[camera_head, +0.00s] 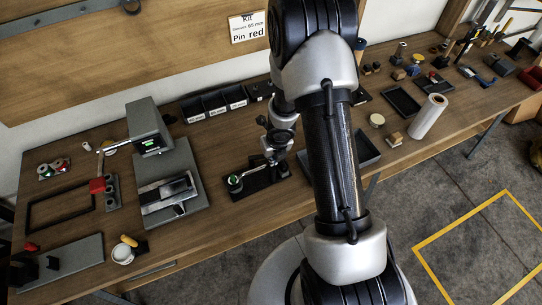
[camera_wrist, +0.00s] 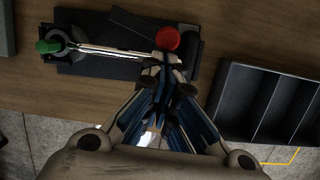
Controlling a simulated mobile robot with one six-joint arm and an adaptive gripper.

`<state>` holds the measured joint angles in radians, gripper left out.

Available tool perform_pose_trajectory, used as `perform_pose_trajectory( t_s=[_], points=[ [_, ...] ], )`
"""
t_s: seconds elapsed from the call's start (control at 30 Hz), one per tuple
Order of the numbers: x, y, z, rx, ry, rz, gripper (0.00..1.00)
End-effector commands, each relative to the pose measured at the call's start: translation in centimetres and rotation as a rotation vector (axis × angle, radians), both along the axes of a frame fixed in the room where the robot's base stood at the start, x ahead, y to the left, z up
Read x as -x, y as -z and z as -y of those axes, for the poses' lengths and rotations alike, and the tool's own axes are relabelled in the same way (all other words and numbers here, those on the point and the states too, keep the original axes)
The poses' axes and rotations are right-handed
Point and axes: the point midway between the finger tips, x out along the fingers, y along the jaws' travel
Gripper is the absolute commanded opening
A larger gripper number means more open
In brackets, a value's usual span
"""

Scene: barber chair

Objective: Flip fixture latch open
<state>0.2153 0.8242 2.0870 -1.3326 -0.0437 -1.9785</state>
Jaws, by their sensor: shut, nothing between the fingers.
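The fixture (camera_head: 262,188) is a dark block on the bench, left of my arm. In the wrist view its dark base (camera_wrist: 100,68) carries a thin silver latch bar (camera_wrist: 115,50). A round mount with a green part (camera_wrist: 48,46) is at the bar's left end. A red knob (camera_wrist: 168,39) is near its right end. My gripper (camera_wrist: 167,62) is shut and empty, with its fingertips just below the red knob, by the bar's right end. I cannot tell whether they touch the bar. In the head view my gripper (camera_head: 272,158) is over the fixture's right part.
A dark divided tray (camera_wrist: 270,100) lies right of the fixture. A grey press (camera_head: 148,125) with a red-ended handle stands to the left. Black bins (camera_head: 212,104) line the back. Bare bench lies in front of the fixture.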

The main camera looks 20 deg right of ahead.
Motion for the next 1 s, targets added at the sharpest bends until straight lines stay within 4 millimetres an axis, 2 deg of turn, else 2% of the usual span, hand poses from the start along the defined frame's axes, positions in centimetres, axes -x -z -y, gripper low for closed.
perform_pose_trajectory(
  t_s=[0.5,1.0],
  points=[
    [-1.7,-0.2,1.3,0.000,-0.258,0.000,0.00],
    [-2.0,0.0,1.5,0.000,-0.300,0.000,0.00]
  ],
)
